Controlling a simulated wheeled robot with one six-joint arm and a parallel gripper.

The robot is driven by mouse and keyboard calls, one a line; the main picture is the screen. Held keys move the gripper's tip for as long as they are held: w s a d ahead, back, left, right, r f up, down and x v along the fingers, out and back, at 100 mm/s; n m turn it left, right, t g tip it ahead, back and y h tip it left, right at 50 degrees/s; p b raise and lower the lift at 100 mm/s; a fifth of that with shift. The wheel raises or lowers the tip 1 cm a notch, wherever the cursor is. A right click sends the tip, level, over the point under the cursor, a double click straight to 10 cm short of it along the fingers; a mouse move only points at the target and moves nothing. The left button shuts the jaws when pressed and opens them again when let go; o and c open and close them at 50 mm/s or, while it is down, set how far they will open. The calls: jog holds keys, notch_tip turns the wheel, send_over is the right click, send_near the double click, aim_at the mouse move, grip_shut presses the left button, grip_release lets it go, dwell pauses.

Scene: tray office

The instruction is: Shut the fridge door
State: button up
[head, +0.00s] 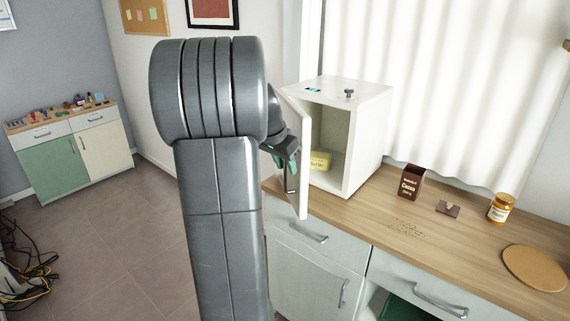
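The small white fridge (366,150) stands on the wooden counter in the head view. Its door (303,170) is open and swung out toward me, seen nearly edge-on on the fridge's left side. A dark handle (290,184) shows on the door's outer face. My gripper (287,160) is at the outer side of the door, just above the handle. My own arm hides much of the gripper, so its opening and any contact with the door are unclear.
On the counter (385,215) right of the fridge stand a cocoa box (411,182), a small brown item (448,209), a jar (501,208) and a round board (535,267). Small items lie on the fridge top. A drawer below is partly open. Cables (25,265) lie on the floor at left.

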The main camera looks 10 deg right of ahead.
grip_shut()
jog(key=w+d+n+p, duration=0.2)
jog(key=d+p, duration=0.3)
jog(key=d, duration=1)
jog(key=shift+n+t+y, duration=0.3)
jog(key=shift+n+t, duration=0.1)
jog(key=shift+w+r, duration=0.15)
